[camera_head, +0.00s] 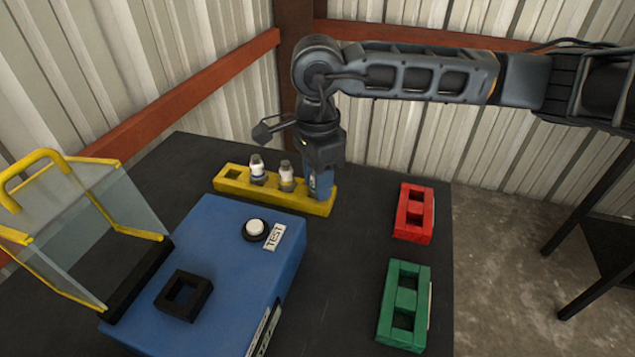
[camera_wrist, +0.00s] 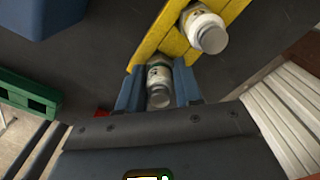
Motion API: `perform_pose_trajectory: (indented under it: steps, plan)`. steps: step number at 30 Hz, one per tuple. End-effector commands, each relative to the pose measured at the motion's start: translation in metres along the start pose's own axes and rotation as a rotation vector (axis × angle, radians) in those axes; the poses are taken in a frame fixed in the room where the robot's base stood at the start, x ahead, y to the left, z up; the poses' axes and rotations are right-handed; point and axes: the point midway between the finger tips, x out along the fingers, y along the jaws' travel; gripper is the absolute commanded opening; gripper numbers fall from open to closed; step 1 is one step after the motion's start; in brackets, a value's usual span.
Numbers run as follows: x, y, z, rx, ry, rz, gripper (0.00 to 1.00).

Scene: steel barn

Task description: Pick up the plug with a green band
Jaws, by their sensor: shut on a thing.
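My gripper (camera_head: 320,186) is low at the right end of the yellow rack (camera_head: 231,184), pointing down. In the wrist view its two blue fingers (camera_wrist: 159,76) are shut on a white plug (camera_wrist: 159,92), one on each side. A dull greenish tint shows near this plug's far end, but its band is too small to read surely. The head view hides this plug behind the fingers. Whether it still sits in its slot I cannot tell. Two other white plugs stand upright in the rack: one with a dark blue band (camera_head: 257,169) and one with a greyish band (camera_head: 286,176).
A blue test box (camera_head: 215,240) with a white button (camera_head: 256,228), a black socket (camera_head: 184,295) and an open clear lid (camera_head: 95,230) stands in front. A red holder (camera_head: 414,213) and a green holder (camera_head: 404,305) lie at right. Dark table between is clear.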

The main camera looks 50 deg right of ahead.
Motion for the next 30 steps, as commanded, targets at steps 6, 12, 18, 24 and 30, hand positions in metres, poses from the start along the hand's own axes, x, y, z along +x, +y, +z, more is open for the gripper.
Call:
perform_pose_trajectory:
  steps: [6,12,18,24,30]
  plan:
    - [-0.014,-0.001,0.0,-0.001,0.001,-0.003,0.03]
    - [-0.043,-0.001,-0.008,0.003,0.005,-0.005,0.03]
    - [-0.068,-0.001,-0.053,0.005,0.004,-0.004,0.03]
    - [-0.091,-0.001,-0.09,0.003,0.002,-0.002,0.03]
    - [-0.105,-0.001,-0.111,0.002,0.002,-0.001,0.03]
